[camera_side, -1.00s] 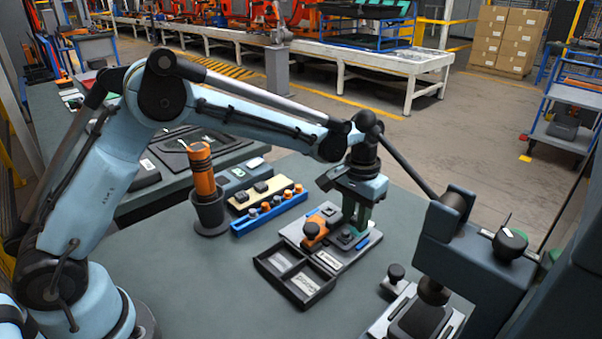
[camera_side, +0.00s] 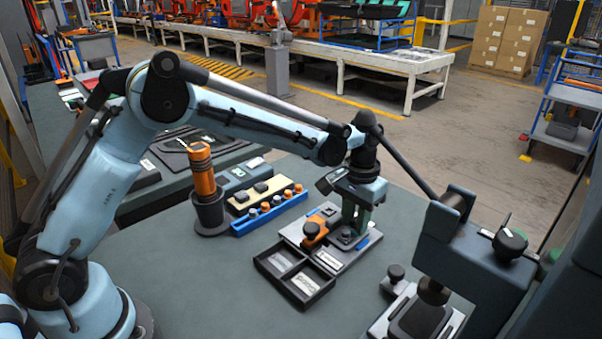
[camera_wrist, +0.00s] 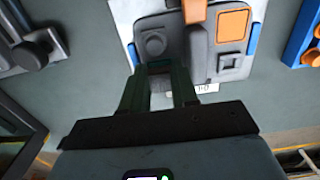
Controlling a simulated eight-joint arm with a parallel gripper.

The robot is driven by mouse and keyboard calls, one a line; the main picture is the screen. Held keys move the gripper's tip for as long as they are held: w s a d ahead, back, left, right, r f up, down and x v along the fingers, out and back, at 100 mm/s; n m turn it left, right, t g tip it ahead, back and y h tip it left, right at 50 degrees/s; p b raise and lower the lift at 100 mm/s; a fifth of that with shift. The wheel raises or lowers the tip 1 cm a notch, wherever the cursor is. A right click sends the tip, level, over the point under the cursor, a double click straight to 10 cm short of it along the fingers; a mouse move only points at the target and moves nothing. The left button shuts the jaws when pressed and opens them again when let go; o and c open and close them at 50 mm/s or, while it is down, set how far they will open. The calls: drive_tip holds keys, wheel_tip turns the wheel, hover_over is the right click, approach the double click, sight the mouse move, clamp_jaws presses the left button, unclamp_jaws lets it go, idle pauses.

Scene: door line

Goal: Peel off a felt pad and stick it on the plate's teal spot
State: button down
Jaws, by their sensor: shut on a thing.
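My gripper (camera_side: 352,228) points down over the grey plate (camera_side: 350,256), its fingers close above the right-hand part of the dark fitting there. In the wrist view my gripper (camera_wrist: 166,68) has its fingers close together at the near edge of the dark fitting (camera_wrist: 153,44). It is shut on a small dark thing, taken to be a felt pad, which is mostly hidden between the fingertips. Dark felt pads (camera_side: 260,187) sit on a cream backing card (camera_side: 269,189) left of the plate.
An orange clamp (camera_side: 312,231) with a dark knob stands on the plate. A blue rack (camera_side: 243,229) with several pegs and an orange-handled tool (camera_side: 203,170) stand left. A dark press-like machine (camera_side: 470,270) stands right.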

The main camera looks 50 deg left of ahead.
drive_tip(key=shift+f, duration=0.55)
idle(1.2)
drive_tip(key=c, duration=0.8)
unclamp_jaws()
drive_tip(key=shift+a, duration=0.1)
drive_tip(key=shift+r, duration=0.3)
drive_tip(key=r, duration=1.1)
drive_tip(key=shift+d+r, duration=0.2)
drive_tip(key=shift+r, duration=0.05)
